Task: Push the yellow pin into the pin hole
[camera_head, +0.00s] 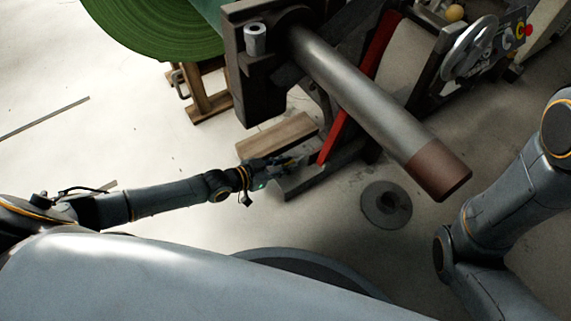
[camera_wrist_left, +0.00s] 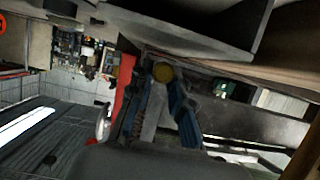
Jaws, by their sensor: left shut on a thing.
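My left gripper (camera_head: 290,162) reaches in from the left, low beside the machine frame, by the lower end of a red bar (camera_head: 334,136). In the left wrist view its blue fingers (camera_wrist_left: 162,88) stand on either side of the round yellow pin (camera_wrist_left: 164,73), and the gripper is shut on it. The yellow pin cannot be made out in the head view. The pin hole cannot be made out in either view. My right arm shows at the right edge of the head view, with its gripper out of the picture.
A thick steel roller (camera_head: 365,95) with a brown end juts out above and right of my left gripper. Wooden boards (camera_head: 277,136) lie just behind the gripper. A round dark disc (camera_head: 386,204) is on the floor. A green roll (camera_head: 160,25) stands at the back left.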

